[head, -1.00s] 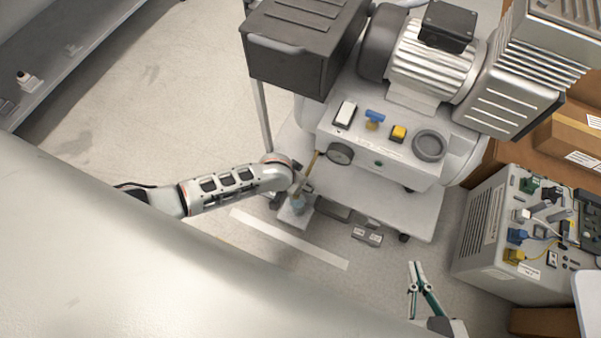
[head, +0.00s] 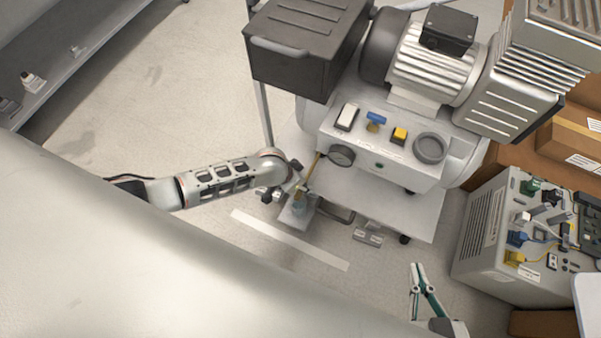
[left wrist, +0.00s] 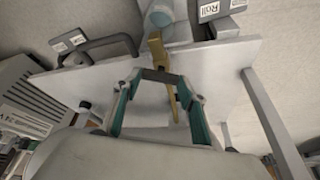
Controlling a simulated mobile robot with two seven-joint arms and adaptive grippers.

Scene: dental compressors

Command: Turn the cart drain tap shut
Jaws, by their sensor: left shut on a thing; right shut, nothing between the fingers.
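In the head view, my left wrist mostly hides these fingers. My right gripper (head: 416,266) is shut and empty, apart from the cart at the lower right.
A grey box with wires (head: 490,235) stands at right. Floor at left is open.

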